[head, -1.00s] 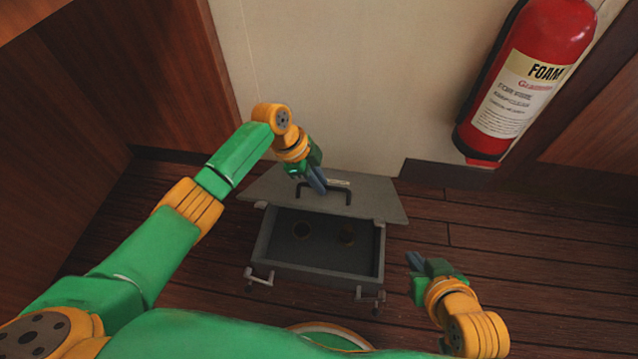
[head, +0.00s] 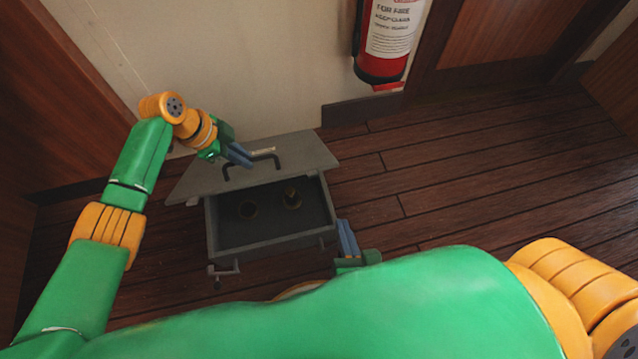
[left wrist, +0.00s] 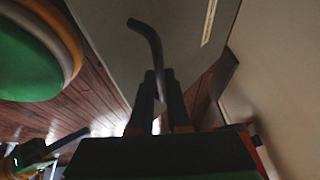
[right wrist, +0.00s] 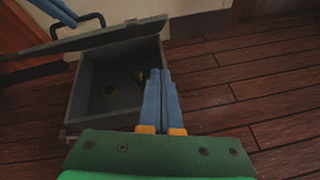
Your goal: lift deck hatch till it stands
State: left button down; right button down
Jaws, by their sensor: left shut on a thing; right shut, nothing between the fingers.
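The deck hatch lid (head: 302,151) is a grey plate, raised and tilted over the far side of its open frame (head: 270,240); I cannot tell its exact angle. Its black bar handle (head: 276,158) is also in the left wrist view (left wrist: 146,32) and the right wrist view (right wrist: 72,19). My left gripper (head: 243,156) is shut on the handle, with the bar running between its fingers (left wrist: 162,85). My right gripper (head: 346,238) is shut and empty, beside the near right corner of the frame. Its closed fingers show in the right wrist view (right wrist: 161,85).
Inside the frame are two round, dark fittings (head: 291,198). A latch (head: 222,271) sticks out at the near left corner. The wall (head: 260,60) stands close behind the lid, with a red fire extinguisher (head: 378,66) on it. The plank floor (head: 450,170) to the right is clear.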

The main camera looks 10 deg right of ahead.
pick_arm(q)
jog(key=shift+w+a, duration=0.1)
jog(key=shift+w, duration=0.05)
pick_arm(e)
jog(key=w+a+n+y, duration=0.1)
jog(key=w+a+n, duration=0.1)
jog(key=w, duration=0.8)
jog(key=shift+w+f+n+t, duration=0.15)
jog(key=shift+w+n+t, duration=0.15)
jog(key=shift+n, duration=0.5)
